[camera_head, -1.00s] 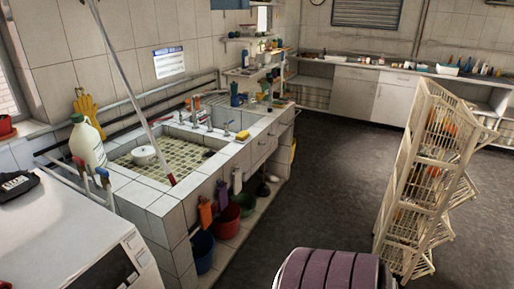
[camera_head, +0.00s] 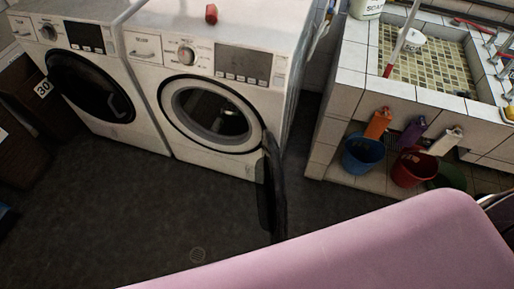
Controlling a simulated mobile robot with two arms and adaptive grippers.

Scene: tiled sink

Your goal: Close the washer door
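A white washer (camera_head: 228,70) stands in the upper middle of the head view. Its round door opening (camera_head: 212,113) faces me, and the drum inside shows. Its dark door (camera_head: 271,188) is swung wide open to the right, seen nearly edge-on, with its hinge at the right side of the opening. A second white washer (camera_head: 88,75) stands to its left with its dark round door (camera_head: 91,86) shut. Neither of my grippers shows in the head view.
Right of the washers is a tiled sink (camera_head: 345,90) with blue (camera_head: 363,155) and red (camera_head: 414,169) buckets below it. A red object (camera_head: 211,14) sits on the washer top. A brown crate (camera_head: 22,98) stands at far left. The dark floor (camera_head: 130,205) before the washers is clear.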

